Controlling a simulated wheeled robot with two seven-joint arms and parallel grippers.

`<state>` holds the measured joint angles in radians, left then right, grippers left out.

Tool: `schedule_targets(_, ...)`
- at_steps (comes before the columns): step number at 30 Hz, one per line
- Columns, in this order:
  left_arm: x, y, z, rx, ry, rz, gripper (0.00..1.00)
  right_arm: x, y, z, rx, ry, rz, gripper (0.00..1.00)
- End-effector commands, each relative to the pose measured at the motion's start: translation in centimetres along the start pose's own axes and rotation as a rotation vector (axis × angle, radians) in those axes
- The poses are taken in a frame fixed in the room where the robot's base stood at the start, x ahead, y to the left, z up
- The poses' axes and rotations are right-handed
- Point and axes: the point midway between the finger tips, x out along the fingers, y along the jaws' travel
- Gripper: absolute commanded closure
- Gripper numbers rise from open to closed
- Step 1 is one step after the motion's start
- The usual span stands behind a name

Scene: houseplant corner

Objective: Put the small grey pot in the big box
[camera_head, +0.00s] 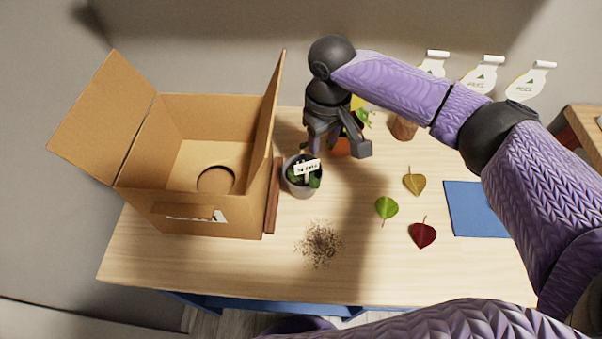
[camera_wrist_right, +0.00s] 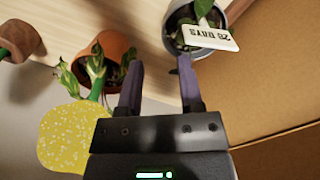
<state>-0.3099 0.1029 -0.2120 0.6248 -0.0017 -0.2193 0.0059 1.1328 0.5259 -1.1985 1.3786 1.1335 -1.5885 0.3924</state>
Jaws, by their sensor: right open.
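The small grey pot (camera_head: 302,190) stands on the table close to the big box's right side. It holds a green plant and a white label; its rim also shows at the top right of the right wrist view (camera_wrist_right: 171,22). The big cardboard box (camera_head: 148,210) stands open at the left, flaps raised, with a round mark on its floor. My right gripper (camera_head: 338,146) is open and empty, above and behind the grey pot, pointing down. In the wrist view its fingers (camera_wrist_right: 160,75) are apart, with the pot beyond the right finger. My left gripper is not in view.
An orange pot (camera_head: 341,147) with a plant is partly hidden behind the gripper. A brown strip (camera_head: 272,196) lies between box and grey pot. Spilled soil (camera_head: 319,243), several leaves (camera_head: 387,208) and a blue mat (camera_head: 474,210) lie in front and right.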

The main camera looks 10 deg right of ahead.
Motion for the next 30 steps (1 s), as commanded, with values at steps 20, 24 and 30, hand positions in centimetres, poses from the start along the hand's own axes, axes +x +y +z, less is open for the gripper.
schedule_targets(20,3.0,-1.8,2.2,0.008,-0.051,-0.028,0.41,6.4,-0.5,-0.4,-0.002,0.001,-0.001,0.81)
schedule_targets(24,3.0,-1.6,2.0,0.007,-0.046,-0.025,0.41,6.4,-0.5,-0.4,-0.002,0.001,-0.001,1.00)
schedule_targets(30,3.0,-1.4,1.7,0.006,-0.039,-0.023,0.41,6.3,-0.5,-0.4,-0.002,0.000,-0.001,1.00)
